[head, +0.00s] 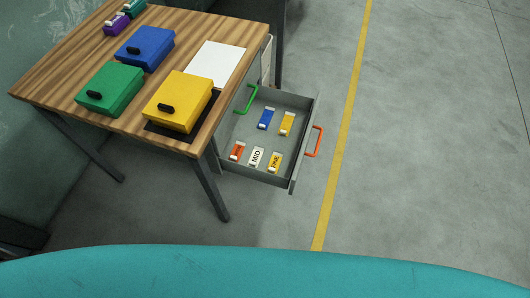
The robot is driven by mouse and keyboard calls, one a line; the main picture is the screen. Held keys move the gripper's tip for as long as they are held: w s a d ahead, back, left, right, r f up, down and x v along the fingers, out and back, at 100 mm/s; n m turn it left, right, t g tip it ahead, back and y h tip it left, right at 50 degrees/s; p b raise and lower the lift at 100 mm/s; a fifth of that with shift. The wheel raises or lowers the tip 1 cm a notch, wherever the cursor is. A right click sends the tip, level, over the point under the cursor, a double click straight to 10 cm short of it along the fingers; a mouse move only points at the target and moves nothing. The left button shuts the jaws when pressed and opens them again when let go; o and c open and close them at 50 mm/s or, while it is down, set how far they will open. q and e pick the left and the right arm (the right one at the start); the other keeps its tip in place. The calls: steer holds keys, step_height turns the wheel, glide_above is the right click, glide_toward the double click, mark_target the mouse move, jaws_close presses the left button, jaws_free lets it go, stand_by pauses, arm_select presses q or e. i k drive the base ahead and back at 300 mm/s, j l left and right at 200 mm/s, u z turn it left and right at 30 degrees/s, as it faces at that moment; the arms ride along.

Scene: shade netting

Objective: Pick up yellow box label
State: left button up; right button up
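An open grey drawer (240,168) under the table's right end holds several small labels. A yellow label (287,124) lies at the back right of the drawer, to the right of a blue label (265,119). Another yellow label (275,162), with dark print, lies in the front row beside a white label marked MID (257,157) and an orange label (237,151). The yellow box (180,100) sits on a dark mat at the table's near right corner. Neither of my grippers is in view.
A wooden table (62,72) also carries a green box (109,90), a blue box (146,47), a white sheet (215,64) and small purple and green items at the far end. The drawer has an orange handle (315,142). Right of it, the concrete floor is clear.

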mark_target(274, 165)
steer(key=l+u, duration=0.1)
steer(key=u, duration=0.25)
steer(key=l+u, duration=0.15)
steer(key=u, duration=0.2)
steer(key=i+l+u, duration=0.1)
steer(key=u, duration=0.25)
steer(key=l+u, duration=0.15)
steer(key=l, duration=0.25)
steer(key=l+u, duration=0.2)
steer(key=l, duration=0.2)
steer(key=k+l+u, duration=0.15)
steer(key=l, duration=0.25)
steer(key=k+l+u, duration=0.2)
steer(key=l, duration=0.15)
steer(key=l+u, duration=0.15)
steer(key=l, duration=0.25)
steer(key=k+l, duration=0.15)
steer(key=l, duration=0.25)
steer(key=k+l, duration=0.15)
steer(key=l, duration=0.3)
steer(key=k+l, duration=0.15)
steer(key=l, duration=0.25)
steer(key=i+u, duration=0.05)
